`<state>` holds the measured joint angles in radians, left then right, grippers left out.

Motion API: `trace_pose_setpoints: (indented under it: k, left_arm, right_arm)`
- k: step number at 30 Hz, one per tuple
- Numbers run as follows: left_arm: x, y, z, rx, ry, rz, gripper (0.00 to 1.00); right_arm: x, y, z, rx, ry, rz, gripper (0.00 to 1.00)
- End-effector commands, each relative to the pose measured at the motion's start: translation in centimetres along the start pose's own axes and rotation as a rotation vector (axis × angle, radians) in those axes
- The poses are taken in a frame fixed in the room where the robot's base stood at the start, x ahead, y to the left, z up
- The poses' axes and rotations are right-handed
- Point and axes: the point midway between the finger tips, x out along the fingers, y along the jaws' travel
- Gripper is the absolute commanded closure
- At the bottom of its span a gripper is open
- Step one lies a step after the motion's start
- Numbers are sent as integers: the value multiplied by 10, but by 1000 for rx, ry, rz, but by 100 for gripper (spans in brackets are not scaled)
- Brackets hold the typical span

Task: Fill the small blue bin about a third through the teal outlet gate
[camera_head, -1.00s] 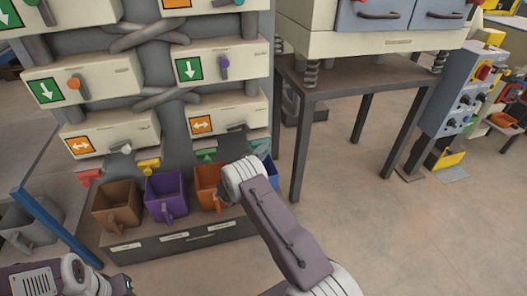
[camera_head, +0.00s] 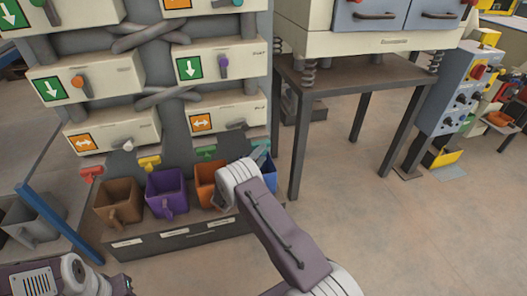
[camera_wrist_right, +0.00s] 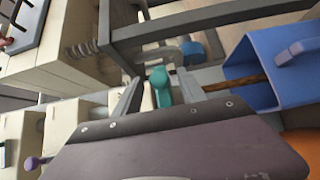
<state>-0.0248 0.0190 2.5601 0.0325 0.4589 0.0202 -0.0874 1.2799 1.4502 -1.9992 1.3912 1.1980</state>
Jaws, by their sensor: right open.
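The small blue bin (camera_head: 264,164) is mostly hidden behind my right wrist in the head view. In the wrist view the blue bin (camera_wrist_right: 267,60) lies at upper right, its mouth facing the gate. The teal outlet gate (camera_wrist_right: 160,86) sits between the fingers of my right gripper (camera_wrist_right: 162,92), which is open around it; contact is not clear. A thin brown streak (camera_wrist_right: 232,84) runs from beside the gate into the bin's mouth, like falling material. The fill level is hidden. Of my left arm only the wrist end shows at the lower left; its fingers are out of view.
A brown bin (camera_head: 118,203), a purple bin (camera_head: 166,188) and an orange bin (camera_head: 206,180) stand in the same row, under red, yellow and green gates. A steel-legged table (camera_head: 345,80) stands to the right.

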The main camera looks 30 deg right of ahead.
Motion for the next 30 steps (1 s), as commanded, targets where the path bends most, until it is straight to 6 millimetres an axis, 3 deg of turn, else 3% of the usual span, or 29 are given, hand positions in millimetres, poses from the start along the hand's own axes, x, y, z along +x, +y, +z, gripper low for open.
trace_pose_setpoints:
  k: [3, 9, 18, 19, 24, 30]
  left_arm:
    - [-16, 0, -2, 0, 0, 0, 64]
    - [-25, 0, -3, 0, 0, 0, 64]
    - [-25, 0, -3, 0, 0, 0, 64]
    - [-25, 0, -3, 0, 0, 0, 64]
    - [-25, 0, -3, 0, 0, 0, 64]
    - [-25, 0, -3, 0, 0, 0, 64]
  right_arm:
    - [-29, 5, -1, -3, 5, -1, 52]
    - [-62, 2, -1, -2, 3, -1, 52]
    - [-68, 0, 0, 0, 0, 0, 52]
    - [-68, 0, 0, 0, 0, 0, 54]
    - [-68, 0, 0, 0, 0, 0, 100]
    - [-68, 0, 0, 0, 0, 0, 100]
